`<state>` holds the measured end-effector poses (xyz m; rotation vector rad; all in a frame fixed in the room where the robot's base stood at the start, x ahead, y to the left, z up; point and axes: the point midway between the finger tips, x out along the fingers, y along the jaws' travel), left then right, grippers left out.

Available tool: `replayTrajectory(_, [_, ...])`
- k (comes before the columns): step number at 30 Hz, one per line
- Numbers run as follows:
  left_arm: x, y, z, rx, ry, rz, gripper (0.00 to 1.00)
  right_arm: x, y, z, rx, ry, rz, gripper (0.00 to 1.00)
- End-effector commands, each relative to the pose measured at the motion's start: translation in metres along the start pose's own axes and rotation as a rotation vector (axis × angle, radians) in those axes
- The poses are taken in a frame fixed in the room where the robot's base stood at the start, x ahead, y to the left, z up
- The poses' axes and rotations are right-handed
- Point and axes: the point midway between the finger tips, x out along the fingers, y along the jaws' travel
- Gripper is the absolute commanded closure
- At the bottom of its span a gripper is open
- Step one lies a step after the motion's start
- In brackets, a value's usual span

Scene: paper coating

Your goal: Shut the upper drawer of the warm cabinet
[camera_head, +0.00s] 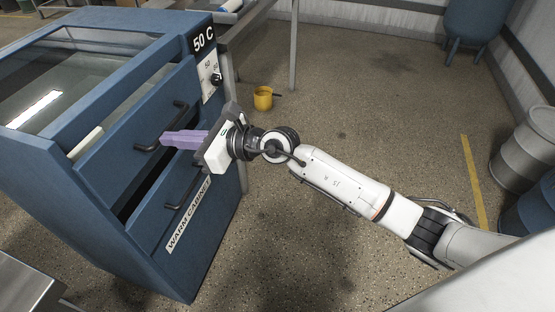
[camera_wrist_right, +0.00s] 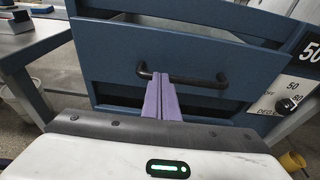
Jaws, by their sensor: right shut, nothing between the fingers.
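The warm cabinet (camera_head: 120,262) is blue and stands at the left of the head view, with a "WARM CABINET" label low on its front. Its upper drawer (camera_head: 112,157) stands partly out, with an opening visible behind its front panel. The drawer's black bar handle (camera_head: 160,128) also shows in the wrist view (camera_wrist_right: 205,81). My right gripper (camera_head: 166,139) has its purple fingers pressed together and empty. The fingertips (camera_wrist_right: 160,80) are at the upper drawer's front beside the handle; I cannot tell whether they touch. My left gripper is not in view.
A lower drawer handle (camera_head: 183,192) sits below my right fingers. A "50 C" sign and a knob (camera_head: 216,79) are at the cabinet's right edge. A yellow bucket (camera_head: 263,98) stands on the floor behind. Barrels (camera_head: 528,150) stand far right. The floor between is clear.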

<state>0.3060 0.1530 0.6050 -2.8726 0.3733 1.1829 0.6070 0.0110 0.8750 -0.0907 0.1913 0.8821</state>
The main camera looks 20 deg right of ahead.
Motion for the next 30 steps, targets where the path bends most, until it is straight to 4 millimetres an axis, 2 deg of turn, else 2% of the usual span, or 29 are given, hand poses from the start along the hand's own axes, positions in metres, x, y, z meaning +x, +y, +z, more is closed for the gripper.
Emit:
replayTrajectory(6, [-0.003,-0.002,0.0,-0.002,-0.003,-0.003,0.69,0.003,-0.009,0.002,0.004,-0.002,-0.021,1.0])
replayTrajectory(20, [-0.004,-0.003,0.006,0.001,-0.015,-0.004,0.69,0.006,-0.007,0.005,0.001,-0.009,-0.019,1.0])
replayTrajectory(26, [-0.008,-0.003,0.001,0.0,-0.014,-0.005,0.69,-0.009,-0.007,0.007,0.0,-0.007,-0.013,1.0])
replayTrajectory(30, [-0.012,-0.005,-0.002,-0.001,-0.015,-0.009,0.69,-0.032,-0.009,0.006,-0.002,-0.002,-0.005,1.0])
